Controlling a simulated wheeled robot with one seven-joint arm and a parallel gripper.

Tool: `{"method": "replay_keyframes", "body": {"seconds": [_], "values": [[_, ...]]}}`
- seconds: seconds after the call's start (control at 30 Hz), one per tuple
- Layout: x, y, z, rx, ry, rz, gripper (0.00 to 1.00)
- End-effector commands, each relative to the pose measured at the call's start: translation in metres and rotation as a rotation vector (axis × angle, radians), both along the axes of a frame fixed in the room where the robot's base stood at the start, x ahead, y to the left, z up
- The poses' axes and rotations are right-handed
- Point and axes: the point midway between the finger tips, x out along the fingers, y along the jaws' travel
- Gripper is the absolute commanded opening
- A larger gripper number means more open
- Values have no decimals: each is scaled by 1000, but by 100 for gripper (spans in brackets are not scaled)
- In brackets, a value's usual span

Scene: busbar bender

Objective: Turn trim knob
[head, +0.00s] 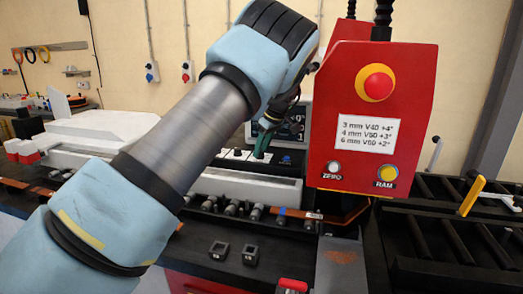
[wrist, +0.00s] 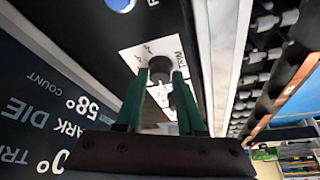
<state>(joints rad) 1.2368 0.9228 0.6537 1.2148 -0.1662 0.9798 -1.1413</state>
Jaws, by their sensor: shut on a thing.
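The trim knob (wrist: 160,66) is a small dark round knob on a white panel strip, with the word TRIM printed beside it in the wrist view. My gripper (wrist: 159,78) has its two green fingers one on each side of the knob, shut on it.
A red control box (head: 340,110) with a red stop button (head: 378,83), a ZERO button (head: 333,166) and a yellow RAM button (head: 388,173) hangs close right of my gripper. Rollers (head: 232,207) lie below the panel. A yellow handle (head: 472,195) stands at the right.

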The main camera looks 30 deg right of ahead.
Motion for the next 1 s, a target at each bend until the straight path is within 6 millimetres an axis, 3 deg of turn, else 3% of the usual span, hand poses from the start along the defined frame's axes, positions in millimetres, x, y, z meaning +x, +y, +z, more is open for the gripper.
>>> {"method": "replay_keyframes", "body": {"seconds": [0.27, 1.0], "values": [[0, 2, -4, -5, -1, -172, 0], [2, 6, -1, -5, -2, -869, 0]]}}
